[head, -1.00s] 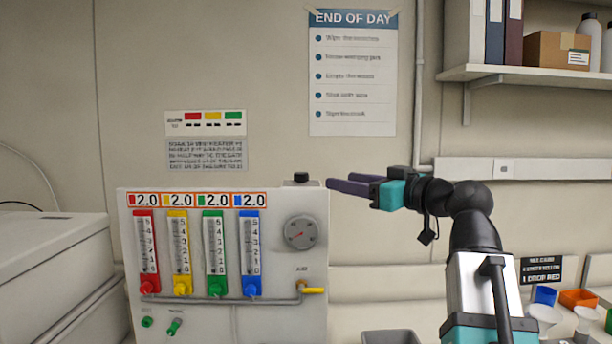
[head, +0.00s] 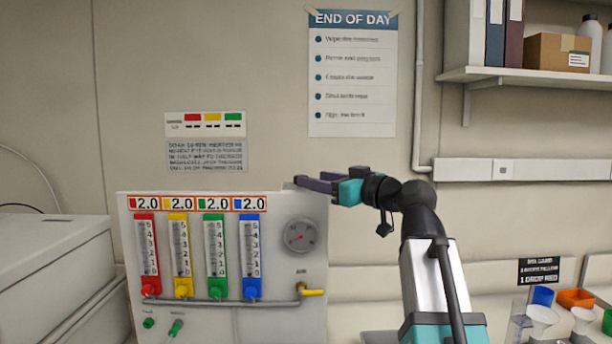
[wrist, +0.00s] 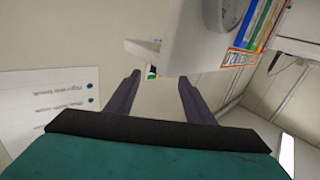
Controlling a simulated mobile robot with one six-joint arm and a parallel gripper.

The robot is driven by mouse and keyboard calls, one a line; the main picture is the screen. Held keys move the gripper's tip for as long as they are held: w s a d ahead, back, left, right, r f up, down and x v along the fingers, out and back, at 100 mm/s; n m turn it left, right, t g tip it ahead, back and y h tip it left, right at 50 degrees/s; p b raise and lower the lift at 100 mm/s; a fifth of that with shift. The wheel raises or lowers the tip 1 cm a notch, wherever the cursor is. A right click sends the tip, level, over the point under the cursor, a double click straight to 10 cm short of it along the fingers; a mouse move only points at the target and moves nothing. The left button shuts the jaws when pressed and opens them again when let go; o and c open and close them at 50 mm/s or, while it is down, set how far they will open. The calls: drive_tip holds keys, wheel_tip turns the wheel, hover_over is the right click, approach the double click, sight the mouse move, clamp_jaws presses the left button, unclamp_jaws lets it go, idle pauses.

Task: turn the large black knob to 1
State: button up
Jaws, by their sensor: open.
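The gas panel (head: 270,280) is a pale box with four coloured flowmeters, a round gauge and a yellow air valve. I cannot clearly make out a large black knob now; a small black piece seen earlier on the panel's top right corner is covered by my gripper in the head view. My gripper (head: 308,182) is level, pointing left, at the panel's top right corner. In the wrist view my gripper (wrist: 157,82) is open with nothing between its fingers. The panel (wrist: 185,48) shows beyond them, its gauge (wrist: 214,14) partly cut off.
Red (head: 149,288), yellow (head: 182,290), green (head: 216,289) and blue (head: 251,290) knobs sit under the flowmeters, each with a 2.0 label above. A white cabinet (head: 50,260) stands left. A shelf (head: 530,75) and funnels (head: 541,316) are at right.

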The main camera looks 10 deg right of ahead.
drive_tip(key=shift+p+x, duration=0.45)
drive_tip(key=shift+x, duration=1.9)
drive_tip(key=c, duration=1)
drive_tip(key=shift+c, duration=0.2)
